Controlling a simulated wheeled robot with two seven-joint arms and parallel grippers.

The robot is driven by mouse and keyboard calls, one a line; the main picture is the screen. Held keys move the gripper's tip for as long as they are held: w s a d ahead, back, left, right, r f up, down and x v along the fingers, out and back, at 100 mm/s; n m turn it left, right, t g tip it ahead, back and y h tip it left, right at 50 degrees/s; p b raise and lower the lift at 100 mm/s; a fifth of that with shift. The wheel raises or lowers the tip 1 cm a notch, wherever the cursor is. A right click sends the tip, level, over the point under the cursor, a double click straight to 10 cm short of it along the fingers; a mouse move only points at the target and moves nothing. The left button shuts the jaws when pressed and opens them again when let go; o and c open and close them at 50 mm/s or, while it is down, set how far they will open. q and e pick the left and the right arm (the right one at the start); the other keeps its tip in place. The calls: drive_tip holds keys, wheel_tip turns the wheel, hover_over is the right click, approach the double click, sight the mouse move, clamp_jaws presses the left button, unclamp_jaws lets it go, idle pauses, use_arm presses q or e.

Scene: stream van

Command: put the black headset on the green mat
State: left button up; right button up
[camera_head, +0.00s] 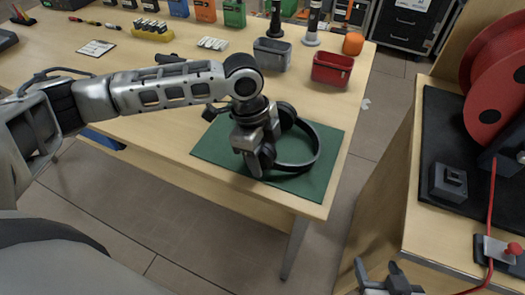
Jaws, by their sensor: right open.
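The black headset (316,157) is over the green mat (213,146) at the right end of the wooden table, its band curving out to the right. It looks to rest on the mat. My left gripper (262,160) is right at the headset's left side and covers part of it. I cannot tell whether its fingers are closed on the headset; the fingertips and the nearer ear cup merge in the picture. My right gripper (388,275) is open and empty at the bottom edge, away from the table.
A grey bin (272,54), a red bin (332,70) and an orange object (353,43) stand behind the mat. A second bench on the right holds a black mat (440,120), a red cable reel (497,95) and a small dark box (449,182). Floor shows between the benches.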

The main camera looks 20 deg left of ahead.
use_arm(q)
drive_tip(key=r, duration=0.4)
drive_tip(key=a+r, duration=0.1)
drive_tip(key=r, duration=0.3)
drive_tip(key=a+r, duration=0.1)
drive_tip(key=r, duration=0.3)
drive_tip(key=shift+a+r, duration=0.1)
idle(0.4)
